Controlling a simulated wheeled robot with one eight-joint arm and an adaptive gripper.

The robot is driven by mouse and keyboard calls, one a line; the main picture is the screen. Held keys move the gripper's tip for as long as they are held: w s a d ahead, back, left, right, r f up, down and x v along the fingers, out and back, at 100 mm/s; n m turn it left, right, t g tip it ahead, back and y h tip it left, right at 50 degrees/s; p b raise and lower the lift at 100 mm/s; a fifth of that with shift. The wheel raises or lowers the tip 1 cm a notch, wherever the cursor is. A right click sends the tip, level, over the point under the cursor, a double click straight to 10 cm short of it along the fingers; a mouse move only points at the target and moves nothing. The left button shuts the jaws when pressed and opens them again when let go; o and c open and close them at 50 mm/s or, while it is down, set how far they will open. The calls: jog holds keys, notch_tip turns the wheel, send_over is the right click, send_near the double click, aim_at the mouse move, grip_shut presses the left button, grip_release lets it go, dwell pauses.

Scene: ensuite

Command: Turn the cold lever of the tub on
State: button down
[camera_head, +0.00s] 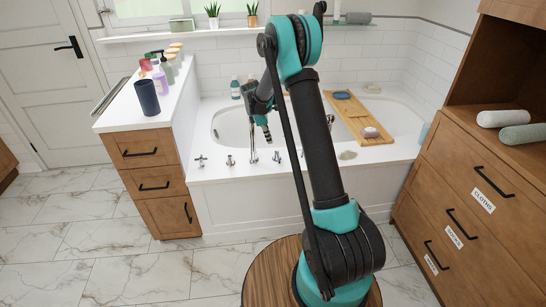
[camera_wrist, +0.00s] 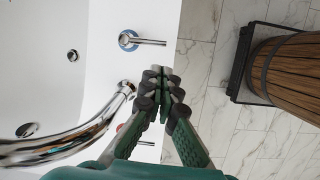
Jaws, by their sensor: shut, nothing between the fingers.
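The cold lever (camera_wrist: 150,42) is a chrome handle on a blue-ringed base on the tub's white rim. In the wrist view it points right, toward the tub's outer edge. In the head view it appears as the small handle (camera_head: 277,157) just right of the spout. The white tub (camera_head: 185,211) stands against the back wall. My gripper (camera_wrist: 161,72) is shut and empty. In the wrist view its fingertips appear just below the lever, with a visible gap between them. In the head view my gripper (camera_head: 266,132) hangs over the tub's near side.
The chrome spout (camera_wrist: 75,138) curves over the tub beside my gripper. A red-ringed lever (camera_wrist: 145,142) is partly hidden behind my fingers. A wooden bath tray (camera_head: 350,112) crosses the tub. A drawer cabinet with bottles (camera_head: 150,150) stands left, wooden drawers (camera_head: 470,215) right.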

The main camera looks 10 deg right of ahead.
aim_at(278, 159)
jog(key=shift+n, duration=0.5)
jog(key=x, duration=0.4)
jog(key=w+x, duration=0.1)
jog(key=x, duration=0.3)
jog(key=a+x, duration=0.1)
jog(key=x, duration=0.3)
jog(key=shift+w+f, duration=0.15)
jog(key=shift+w, duration=0.1)
jog(key=shift+s+d+n, duration=0.2)
jog(key=shift+d+n, duration=0.15)
jog(key=shift+n, duration=0.45)
jog(key=shift+s+d+n+t, duration=0.1)
jog(key=shift+d+n+t, duration=0.25)
jog(key=shift+n, duration=0.35)
jog(key=d+n, duration=0.1)
jog(key=n, duration=0.1)
jog(key=shift+d+n+t, duration=0.35)
jog(key=shift+n, duration=0.05)
jog(key=shift+d, duration=0.4)
